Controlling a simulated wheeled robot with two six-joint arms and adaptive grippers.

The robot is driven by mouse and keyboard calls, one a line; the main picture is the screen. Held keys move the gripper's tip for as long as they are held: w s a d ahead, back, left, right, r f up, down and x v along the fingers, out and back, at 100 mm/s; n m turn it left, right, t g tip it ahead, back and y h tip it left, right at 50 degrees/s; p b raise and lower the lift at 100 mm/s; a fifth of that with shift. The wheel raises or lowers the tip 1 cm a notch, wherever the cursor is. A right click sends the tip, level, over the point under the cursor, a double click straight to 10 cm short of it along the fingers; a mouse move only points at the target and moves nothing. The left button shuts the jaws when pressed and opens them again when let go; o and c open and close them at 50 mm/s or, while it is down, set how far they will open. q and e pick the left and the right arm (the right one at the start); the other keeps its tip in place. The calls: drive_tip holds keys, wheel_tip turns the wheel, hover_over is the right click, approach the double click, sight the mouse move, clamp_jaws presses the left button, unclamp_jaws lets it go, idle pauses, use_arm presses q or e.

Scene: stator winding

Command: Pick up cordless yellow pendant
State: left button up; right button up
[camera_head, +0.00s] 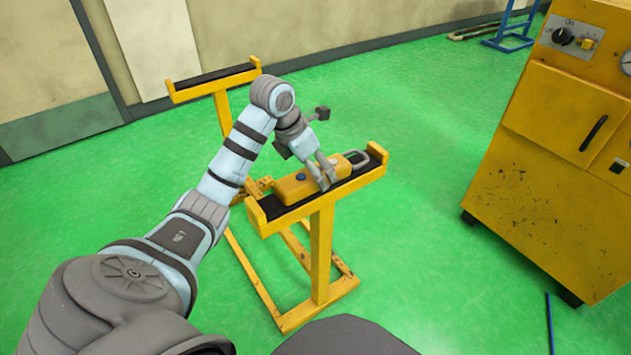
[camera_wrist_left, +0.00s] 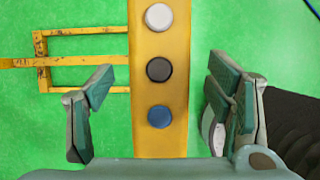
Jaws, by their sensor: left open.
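The yellow pendant (camera_head: 293,188) lies on the black top strip of the near yellow stand, with a blue button toward its near end and a grey loop at its far end. In the left wrist view the pendant (camera_wrist_left: 180,45) runs down the middle, with a white, a black and a blue button facing the camera. My left gripper (camera_head: 324,172) is directly over the pendant. Its open fingers (camera_wrist_left: 160,85) are on either side of the pendant, with gaps visible in the wrist view. Part of the pendant is hidden by the fingers. My right gripper is not in view.
The near stand (camera_head: 322,240) has raised yellow ends at both sides of its top. Another yellow support (camera_head: 222,108) is behind my left arm. A yellow cabinet (camera_head: 550,150) stands at the right. Green floor between is clear.

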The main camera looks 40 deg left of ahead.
use_arm(q)
drive_tip(key=shift+x, duration=1.05)
drive_tip(key=shift+r, duration=0.15)
drive_tip(key=c, duration=1.7)
